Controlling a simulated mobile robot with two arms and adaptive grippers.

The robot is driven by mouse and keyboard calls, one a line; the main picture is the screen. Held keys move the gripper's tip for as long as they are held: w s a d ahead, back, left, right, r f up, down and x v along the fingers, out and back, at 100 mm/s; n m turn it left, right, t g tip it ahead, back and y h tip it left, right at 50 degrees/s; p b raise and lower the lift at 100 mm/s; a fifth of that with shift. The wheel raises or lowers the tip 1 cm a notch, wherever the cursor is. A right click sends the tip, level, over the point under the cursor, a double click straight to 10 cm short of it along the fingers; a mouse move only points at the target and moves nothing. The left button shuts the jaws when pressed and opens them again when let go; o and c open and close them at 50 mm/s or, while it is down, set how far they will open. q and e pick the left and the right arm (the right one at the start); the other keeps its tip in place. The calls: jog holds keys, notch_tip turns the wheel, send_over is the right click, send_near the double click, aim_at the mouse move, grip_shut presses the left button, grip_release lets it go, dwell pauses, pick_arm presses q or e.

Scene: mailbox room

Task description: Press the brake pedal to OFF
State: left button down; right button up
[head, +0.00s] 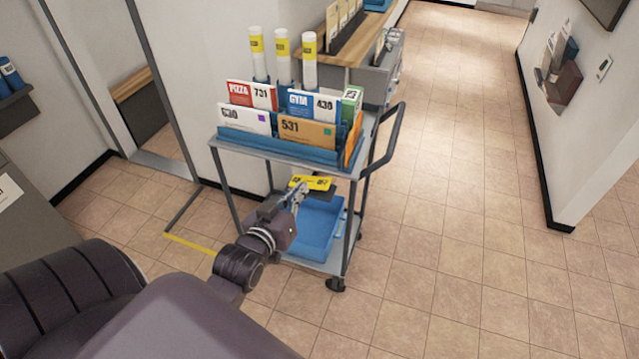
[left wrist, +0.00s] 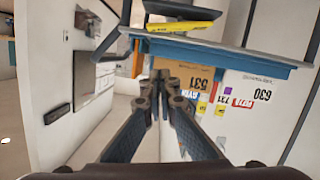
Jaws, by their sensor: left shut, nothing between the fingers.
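A cart (head: 280,158) stands in the middle of the head view. A yellow labelled bar with a dark plate, which looks like the brake pedal (head: 316,183), shows below its top shelf. In the left wrist view, which is upside down, the pedal (left wrist: 180,27) shows near the top. Its ON or OFF state is not readable. My left gripper (head: 300,191) is shut and empty, in front of the cart close to the pedal; I cannot tell whether they touch. In the left wrist view, the left gripper's fingertips (left wrist: 165,78) appear apart from the pedal.
The cart carries envelopes (head: 308,132), upright tubes (head: 282,58) and a blue bin (head: 318,225) on its lower shelf. A dark handle (head: 385,140) is on its right side. A wooden-topped counter (head: 335,45) stands behind. The tiled floor (head: 460,200) to the right is clear.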

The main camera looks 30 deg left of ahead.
pick_arm(q)
jog(key=w, duration=0.1)
send_over(319, 188)
jog(key=shift+s+a+f+p, duration=0.15)
jog(key=shift+s+f+p, duration=0.1)
jog(key=shift+f, duration=0.3)
jog(key=shift+s+a+f+p, duration=0.1)
jog(key=shift+s+a+f, duration=0.1)
jog(key=shift+f, duration=0.3)
jog(key=shift+w+d+f, duration=0.1)
jog(key=shift+w+f, duration=0.1)
jog(key=shift+f, duration=0.4)
jog(key=shift+w+d+f, duration=0.1)
jog(key=shift+w+f, duration=0.05)
jog(key=shift+f, duration=0.45)
jog(key=shift+d+f, duration=0.2)
jog(key=shift+f, duration=0.7)
